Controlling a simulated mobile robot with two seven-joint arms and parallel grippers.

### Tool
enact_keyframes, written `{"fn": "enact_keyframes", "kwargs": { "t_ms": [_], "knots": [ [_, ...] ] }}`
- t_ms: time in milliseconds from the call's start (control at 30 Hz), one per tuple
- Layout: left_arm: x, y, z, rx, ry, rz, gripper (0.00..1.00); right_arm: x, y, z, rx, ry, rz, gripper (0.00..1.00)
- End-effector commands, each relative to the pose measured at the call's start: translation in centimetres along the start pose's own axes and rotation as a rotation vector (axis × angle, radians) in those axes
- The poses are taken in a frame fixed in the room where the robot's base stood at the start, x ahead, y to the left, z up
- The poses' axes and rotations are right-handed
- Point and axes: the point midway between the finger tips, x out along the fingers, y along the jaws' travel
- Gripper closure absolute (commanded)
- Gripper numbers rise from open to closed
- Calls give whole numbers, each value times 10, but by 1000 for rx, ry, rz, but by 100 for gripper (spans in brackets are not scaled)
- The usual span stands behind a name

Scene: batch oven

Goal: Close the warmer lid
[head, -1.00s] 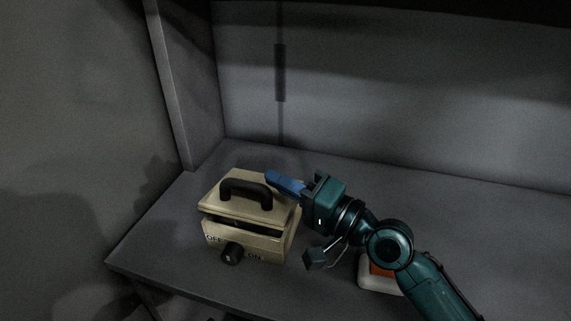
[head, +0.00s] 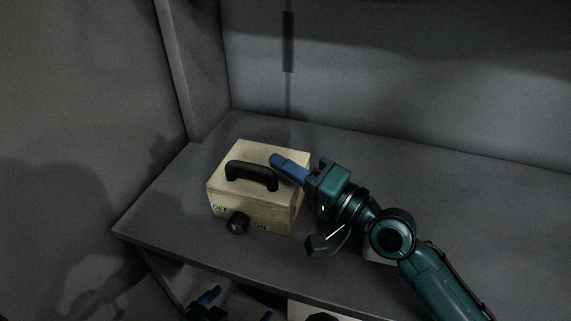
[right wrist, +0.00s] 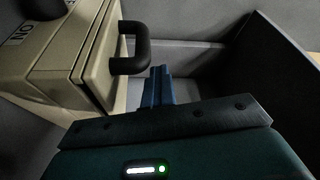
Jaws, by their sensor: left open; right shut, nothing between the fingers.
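The warmer is a cream box (head: 285,217) with a black OFF/ON knob (head: 238,222) on its front. Its lid (head: 264,154) lies down on the body, with no dark gap showing at the front; a black arched handle (head: 251,177) stands on top. My right gripper (head: 275,160) is shut and empty, its blue fingers over the lid's right part, beside the handle. In the right wrist view the shut fingers (right wrist: 160,75) are close to the handle (right wrist: 134,48); contact is unclear. My left gripper (head: 237,307) is open, low at the bottom edge, below the shelf front, partly cut off.
The warmer stands on a grey shelf (head: 465,205) near its left end, by a grey upright (head: 182,75). A pale object (head: 376,258) is mostly hidden behind my right arm. A white object (head: 305,310) shows below the shelf. The shelf's right side is clear.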

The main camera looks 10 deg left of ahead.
Motion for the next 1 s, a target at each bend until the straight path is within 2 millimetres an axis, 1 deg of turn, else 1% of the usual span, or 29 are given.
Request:
{"fn": "enact_keyframes", "kwargs": {
  "t_ms": [33,167,267,367,433,467,500,600,700,833,1000],
  "knots": [
    [0,0,1,-1,0,0,0,-1,9,8,10,-19,21,100],
    [-2,0,-4,-2,-2,-2,0,1,4,5,10,-17,21,100],
    [-7,-2,-9,-7,-12,-9,0,4,-9,0,9,-14,18,100],
    [-13,-6,-13,-16,-35,-25,0,10,-28,-9,6,-7,11,100],
    [-15,-12,-8,-28,-70,-47,0,14,-42,-16,3,0,8,100],
    [-10,-14,2,-31,-77,-51,0,9,-33,-16,2,2,12,100],
    [-4,-12,8,-26,-63,-43,0,-5,-20,-15,-1,2,15,100],
    [0,-8,7,-17,-37,-27,0,-29,-13,-19,-3,3,12,100],
    [4,-4,8,-11,-17,-16,0,-48,-8,-23,-4,4,10,100],
    [6,0,8,-9,4,-1,0,-67,-5,-27,-2,4,7,100],
    [8,2,9,-31,12,8,0,-80,-5,-30,-1,6,3,100]
  ]
}}
